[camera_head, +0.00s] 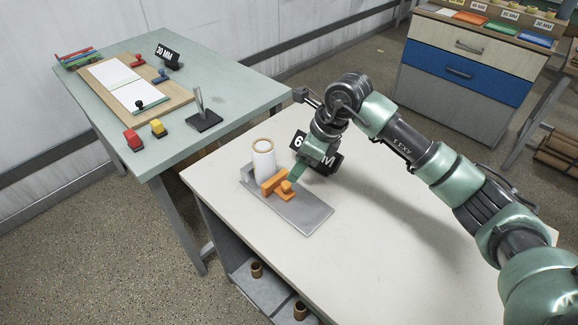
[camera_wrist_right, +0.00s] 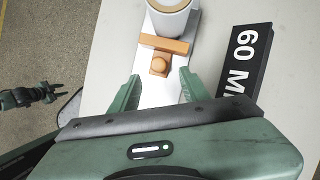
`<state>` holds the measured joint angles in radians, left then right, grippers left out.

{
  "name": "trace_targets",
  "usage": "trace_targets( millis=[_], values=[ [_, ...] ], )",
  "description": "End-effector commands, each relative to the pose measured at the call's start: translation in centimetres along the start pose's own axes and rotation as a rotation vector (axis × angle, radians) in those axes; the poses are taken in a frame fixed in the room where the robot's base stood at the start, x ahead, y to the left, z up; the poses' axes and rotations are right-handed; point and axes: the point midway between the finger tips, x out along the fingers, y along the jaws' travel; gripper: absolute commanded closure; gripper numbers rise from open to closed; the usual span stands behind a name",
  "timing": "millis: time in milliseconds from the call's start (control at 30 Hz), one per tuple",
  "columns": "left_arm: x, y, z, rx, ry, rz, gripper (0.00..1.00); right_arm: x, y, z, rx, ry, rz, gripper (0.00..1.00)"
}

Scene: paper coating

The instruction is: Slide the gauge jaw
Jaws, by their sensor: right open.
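A white roll (camera_head: 263,162) with a brown core stands upright on the plate, beside the jaw's far side. The jaw (camera_wrist_right: 165,44) looks close against or touching the roll (camera_wrist_right: 170,18) in the right wrist view. My right gripper (camera_head: 296,174) is open at the knob. Its green fingers lie either side of the knob (camera_wrist_right: 159,66), with gaps. My left gripper (camera_wrist_right: 45,94) seems to show small at the left; its opening is unclear.
A black "60 MM" sign (camera_wrist_right: 245,60) stands right of the gauge. A green-grey table (camera_head: 215,95) at the left holds a paper board, stamps and a "30 MM" sign (camera_head: 167,56). Drawers (camera_head: 460,70) stand at the back right. The front of the white table (camera_head: 370,260) is clear.

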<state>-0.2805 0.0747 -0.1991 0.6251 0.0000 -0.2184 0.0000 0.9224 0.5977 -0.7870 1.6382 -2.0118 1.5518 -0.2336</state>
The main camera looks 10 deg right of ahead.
Motion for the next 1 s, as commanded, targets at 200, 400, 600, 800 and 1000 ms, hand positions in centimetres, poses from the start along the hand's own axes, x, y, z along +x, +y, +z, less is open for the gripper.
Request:
trace_targets(
  millis=[200, 400, 600, 800, 1000],
  values=[
    [-1.3, 0.0, 3.5, 0.003, -0.051, 0.001, 0.64, 3.2, 0.2, 0.1, 0.002, 0.002, 0.006, 0.54],
    [-1.9, 0.0, 3.3, 0.004, -0.049, 0.000, 0.64, 6.1, 0.1, 0.1, 0.002, 0.001, 0.005, 0.54],
    [-1.9, -0.3, 1.1, 0.004, -0.016, -0.003, 0.64, 7.3, 0.1, 0.0, 0.000, 0.000, 0.001, 0.54],
    [-1.8, -0.3, 0.8, 0.004, -0.011, -0.003, 0.64, 7.3, 0.1, 0.0, -0.001, 0.000, 0.001, 0.54],
    [-1.9, -0.2, 1.6, 0.004, -0.023, -0.002, 0.64, 7.3, 0.1, 0.0, 0.000, 0.000, 0.001, 1.00]
  ],
)
